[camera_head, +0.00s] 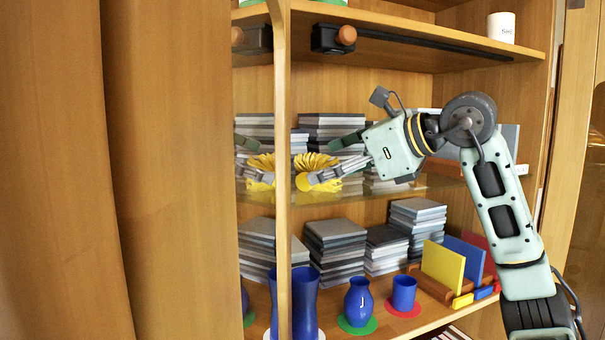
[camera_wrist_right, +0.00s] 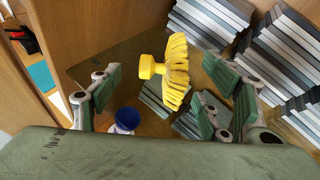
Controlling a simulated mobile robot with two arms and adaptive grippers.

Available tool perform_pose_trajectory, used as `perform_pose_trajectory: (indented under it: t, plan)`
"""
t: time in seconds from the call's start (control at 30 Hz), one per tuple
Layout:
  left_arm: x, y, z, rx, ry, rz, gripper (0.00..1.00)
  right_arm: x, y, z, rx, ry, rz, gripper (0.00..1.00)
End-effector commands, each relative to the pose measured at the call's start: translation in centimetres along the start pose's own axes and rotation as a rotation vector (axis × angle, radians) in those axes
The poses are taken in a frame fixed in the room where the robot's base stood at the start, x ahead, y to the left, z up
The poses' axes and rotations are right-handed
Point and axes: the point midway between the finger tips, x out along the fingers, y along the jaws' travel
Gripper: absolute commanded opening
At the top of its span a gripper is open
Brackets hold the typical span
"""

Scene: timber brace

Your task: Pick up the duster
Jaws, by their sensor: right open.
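The yellow duster (camera_head: 318,163) lies on the glass middle shelf, with pleated yellow bristles and a short round-ended handle. In the right wrist view the duster (camera_wrist_right: 176,70) shows between the two fingers, its handle pointing left. My right gripper (camera_head: 325,160) reaches in from the right at the duster, fingers spread apart. In the right wrist view, the gripper (camera_wrist_right: 165,95) is open, with visible gaps on both sides of the duster. Whether a finger touches it in the head view is unclear. My left gripper is not in view.
Stacks of grey books (camera_head: 333,128) stand behind the duster. A wooden post (camera_head: 282,200) rises close to its left, and a mirror-like copy of the scene shows beyond the post. Below are blue vases (camera_head: 358,302) and more books (camera_head: 335,245). An upper shelf (camera_head: 430,37) runs above.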

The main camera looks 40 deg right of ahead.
Motion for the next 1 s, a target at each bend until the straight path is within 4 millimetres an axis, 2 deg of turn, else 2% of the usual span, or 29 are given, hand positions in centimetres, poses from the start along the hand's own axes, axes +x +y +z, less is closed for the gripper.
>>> perform_pose_trajectory:
  t: [0.2,0.3,0.5,0.7,0.77,1.0]
  plan:
    - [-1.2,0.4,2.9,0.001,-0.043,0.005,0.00,2.6,-0.1,0.5,0.003,0.002,0.006,0.70]
    - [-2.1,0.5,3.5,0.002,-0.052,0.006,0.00,4.2,-0.3,1.0,0.003,0.002,0.007,0.70]
    - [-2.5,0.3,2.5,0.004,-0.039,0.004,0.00,6.5,-0.4,0.8,0.002,0.002,0.005,0.70]
    - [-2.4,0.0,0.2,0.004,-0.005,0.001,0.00,6.8,-0.4,0.8,0.001,0.000,0.002,0.70]
    - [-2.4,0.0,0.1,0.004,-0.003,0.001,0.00,6.8,-0.4,0.8,0.001,0.000,0.002,0.70]
    - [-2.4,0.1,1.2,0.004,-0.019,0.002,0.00,6.7,-0.4,0.8,0.001,0.000,0.003,0.49]
